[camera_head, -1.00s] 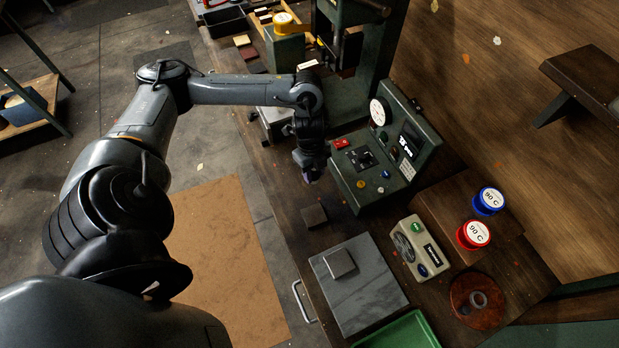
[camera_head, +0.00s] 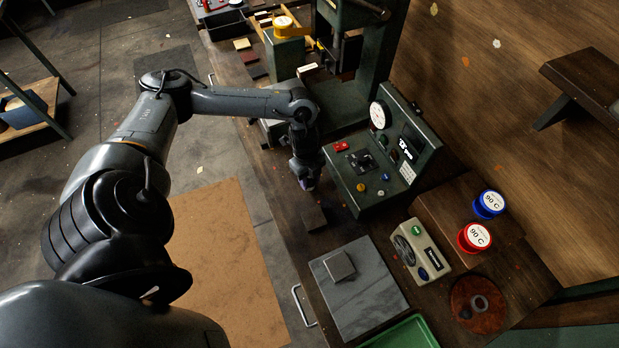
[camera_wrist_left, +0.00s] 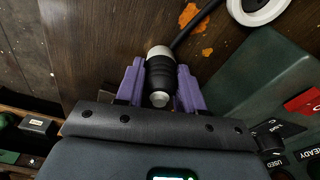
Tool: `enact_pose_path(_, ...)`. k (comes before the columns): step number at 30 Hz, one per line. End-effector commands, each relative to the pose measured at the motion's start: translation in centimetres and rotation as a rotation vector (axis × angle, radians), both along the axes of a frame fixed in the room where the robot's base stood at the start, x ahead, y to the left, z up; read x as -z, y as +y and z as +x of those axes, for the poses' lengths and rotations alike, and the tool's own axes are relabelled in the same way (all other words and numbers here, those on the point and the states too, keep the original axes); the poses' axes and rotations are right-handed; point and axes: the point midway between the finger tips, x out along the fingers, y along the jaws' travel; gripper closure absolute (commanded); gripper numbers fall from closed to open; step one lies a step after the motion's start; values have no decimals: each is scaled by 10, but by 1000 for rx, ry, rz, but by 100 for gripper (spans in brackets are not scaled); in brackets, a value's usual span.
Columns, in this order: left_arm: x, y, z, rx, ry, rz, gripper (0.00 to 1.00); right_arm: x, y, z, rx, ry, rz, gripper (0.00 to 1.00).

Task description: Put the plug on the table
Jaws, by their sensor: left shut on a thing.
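My left gripper (camera_head: 307,184) hangs low above the near edge of the dark wooden table (camera_head: 275,178), left of a green control box. In the left wrist view its purple fingers (camera_wrist_left: 160,88) are shut on a black ribbed cylinder with pale metal ends, which looks like the plug (camera_wrist_left: 160,72). The wooden surface shows behind the plug; I cannot tell whether the plug touches it. In the head view the gripper hides the plug. My right gripper is not in view.
The green control box (camera_head: 385,160) stands close to the gripper's right. A small dark block (camera_head: 314,218) lies just below it in the picture. A grey slab (camera_head: 365,295), a beige box (camera_head: 421,250) and red and blue spools (camera_head: 474,237) are farther toward the front and right.

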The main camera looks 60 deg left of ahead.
Motion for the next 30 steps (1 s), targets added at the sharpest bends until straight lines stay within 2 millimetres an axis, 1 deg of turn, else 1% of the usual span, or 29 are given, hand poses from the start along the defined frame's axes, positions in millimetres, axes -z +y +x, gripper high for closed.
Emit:
enact_pose_path(3, 4, 0, 0, -1, 0, 0, 89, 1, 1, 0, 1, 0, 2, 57)
enact_pose_path(4, 3, 0, 0, 0, 0, 0, 58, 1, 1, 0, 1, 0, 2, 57)
enact_pose_path(8, 3, 0, 0, 0, 0, 0, 38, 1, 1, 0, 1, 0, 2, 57)
enact_pose_path(16, 2, 0, 0, 0, 0, 0, 37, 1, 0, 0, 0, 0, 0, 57)
enact_pose_path(20, -3, 0, 0, 1, -1, 0, 37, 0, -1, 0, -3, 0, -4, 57)
enact_pose_path(23, -12, 2, 0, 1, -2, 1, 37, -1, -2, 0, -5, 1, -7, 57)
enact_pose_path(26, -27, 4, 0, 1, -2, 0, 37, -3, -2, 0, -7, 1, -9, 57)
enact_pose_path(30, -53, 7, 0, 1, -4, 1, 37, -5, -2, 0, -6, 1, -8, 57)
